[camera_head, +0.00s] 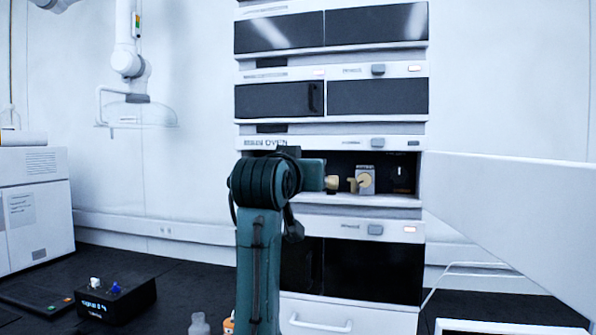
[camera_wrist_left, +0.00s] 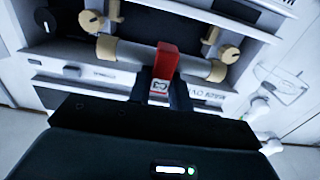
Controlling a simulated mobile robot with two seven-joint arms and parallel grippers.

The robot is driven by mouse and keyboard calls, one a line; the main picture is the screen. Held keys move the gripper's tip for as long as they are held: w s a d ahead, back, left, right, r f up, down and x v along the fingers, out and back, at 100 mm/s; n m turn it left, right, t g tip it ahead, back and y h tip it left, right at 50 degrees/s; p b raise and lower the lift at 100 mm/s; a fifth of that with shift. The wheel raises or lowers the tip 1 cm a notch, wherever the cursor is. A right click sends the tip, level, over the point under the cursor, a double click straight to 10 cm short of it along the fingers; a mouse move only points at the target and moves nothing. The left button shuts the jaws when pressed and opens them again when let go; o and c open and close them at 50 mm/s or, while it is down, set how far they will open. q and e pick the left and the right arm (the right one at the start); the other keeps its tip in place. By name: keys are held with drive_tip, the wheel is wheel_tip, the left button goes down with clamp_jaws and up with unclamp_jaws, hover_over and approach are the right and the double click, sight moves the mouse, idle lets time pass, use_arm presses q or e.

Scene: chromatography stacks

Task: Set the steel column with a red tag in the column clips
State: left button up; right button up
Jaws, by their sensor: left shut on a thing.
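The steel column (camera_wrist_left: 135,54) lies across the wrist view, pale grey with beige end fittings. Its red tag (camera_wrist_left: 167,60) stands out at the middle. My left gripper (camera_wrist_left: 163,88) is shut on the column at the tag. In the head view my left gripper (camera_head: 312,174) reaches into the open oven bay (camera_head: 343,161), and its wrist hides most of the column. Beige round clip-like parts, one at the left (camera_wrist_left: 91,20) and one at the right (camera_wrist_left: 230,54), show close to the column's ends. I cannot tell whether the column touches or sits in them.
The instrument stack (camera_head: 331,143) rises above and below the bay. A large white panel, apparently the open oven door (camera_head: 520,210), juts out at the right. A black box with small caps (camera_head: 115,302) stands on the dark bench at the left. A bottle (camera_head: 198,324) stands near the front.

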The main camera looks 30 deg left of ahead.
use_arm(q)
drive_tip(key=shift+p+x, duration=0.7)
drive_tip(key=shift+x, duration=3.7)
drive_tip(key=shift+p+x, duration=0.3)
drive_tip(key=shift+x, duration=0.65)
drive_tip(key=shift+w+a+f, duration=0.1)
drive_tip(key=shift+w+f, duration=0.05)
drive_tip(key=shift+f, duration=0.6)
drive_tip(key=shift+f+b, duration=0.35)
use_arm(e)
drive_tip(key=shift+s+d, duration=0.1)
drive_tip(key=shift+d, duration=0.15)
drive_tip(key=shift+r, duration=0.25)
use_arm(q)
drive_tip(key=o, duration=0.9)
use_arm(e)
drive_tip(key=shift+f, duration=0.1)
use_arm(q)
drive_tip(key=shift+o, duration=0.2)
